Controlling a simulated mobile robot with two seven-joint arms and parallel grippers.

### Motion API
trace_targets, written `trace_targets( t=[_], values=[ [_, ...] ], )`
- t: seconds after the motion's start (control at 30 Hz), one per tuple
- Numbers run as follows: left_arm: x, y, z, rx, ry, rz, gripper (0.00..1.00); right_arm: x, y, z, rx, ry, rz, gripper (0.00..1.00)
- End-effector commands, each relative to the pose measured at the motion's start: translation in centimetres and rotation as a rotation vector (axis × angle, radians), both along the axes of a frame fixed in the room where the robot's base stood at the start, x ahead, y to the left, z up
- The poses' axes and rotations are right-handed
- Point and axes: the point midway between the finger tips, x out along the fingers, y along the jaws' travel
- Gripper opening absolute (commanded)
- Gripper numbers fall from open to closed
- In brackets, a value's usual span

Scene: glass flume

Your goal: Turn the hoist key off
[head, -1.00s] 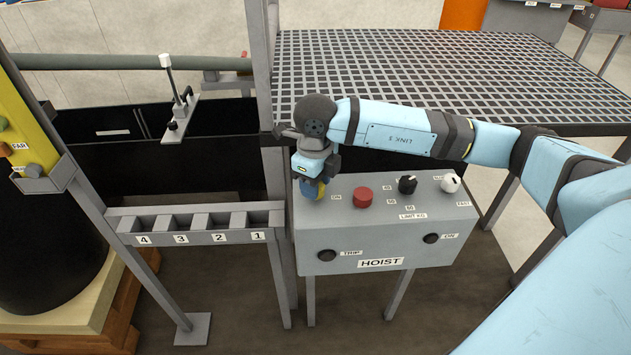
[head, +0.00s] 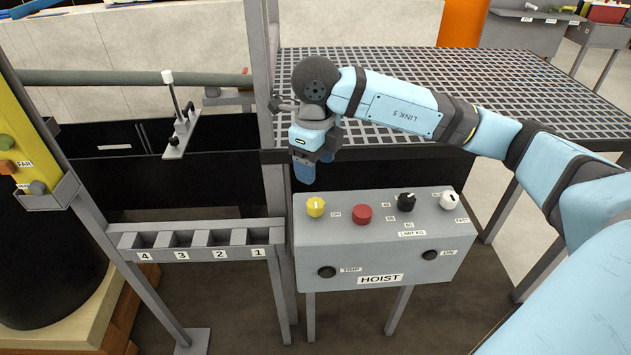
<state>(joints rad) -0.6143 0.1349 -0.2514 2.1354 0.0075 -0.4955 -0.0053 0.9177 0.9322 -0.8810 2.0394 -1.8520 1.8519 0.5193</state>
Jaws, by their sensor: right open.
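The hoist key (head: 316,207) is a round yellow knob on the top left of the grey HOIST box (head: 340,240). Its pale mark seems to point toward the back of the box. The small ON label (head: 336,214) is just to the right of the knob. My right gripper (head: 304,176) points down above and behind the knob, clear of it and empty. It is open, though its fingers overlap in this view. My left gripper is not in view.
On the box top are a red button (head: 362,214), a black dial (head: 406,202) and a white knob (head: 450,201). Two black knobs are on the front. A numbered slotted rack (head: 200,255) stands to the left, and a metal grating (head: 480,90) lies behind.

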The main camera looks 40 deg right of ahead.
Motion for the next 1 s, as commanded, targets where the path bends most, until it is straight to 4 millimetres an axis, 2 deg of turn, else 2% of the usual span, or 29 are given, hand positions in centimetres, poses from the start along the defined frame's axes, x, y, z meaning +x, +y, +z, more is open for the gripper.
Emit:
trace_targets(
  t=[0.1,0.33,0.87,0.93,1.0],
  values=[
    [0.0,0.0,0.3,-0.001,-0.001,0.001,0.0,0.0,0.0,2.1,0.001,-0.002,0.001,0.65],
    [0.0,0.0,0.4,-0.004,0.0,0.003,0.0,0.0,0.0,3.6,0.0,0.0,0.0,0.65],
    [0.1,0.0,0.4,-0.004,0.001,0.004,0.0,0.0,0.1,3.6,0.002,0.002,0.001,0.65],
    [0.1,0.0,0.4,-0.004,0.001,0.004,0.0,-0.2,0.7,3.1,0.028,0.011,0.013,0.65],
    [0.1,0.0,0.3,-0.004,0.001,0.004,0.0,-0.7,2.3,2.1,0.1,0.034,0.043,0.65]
  ],
)
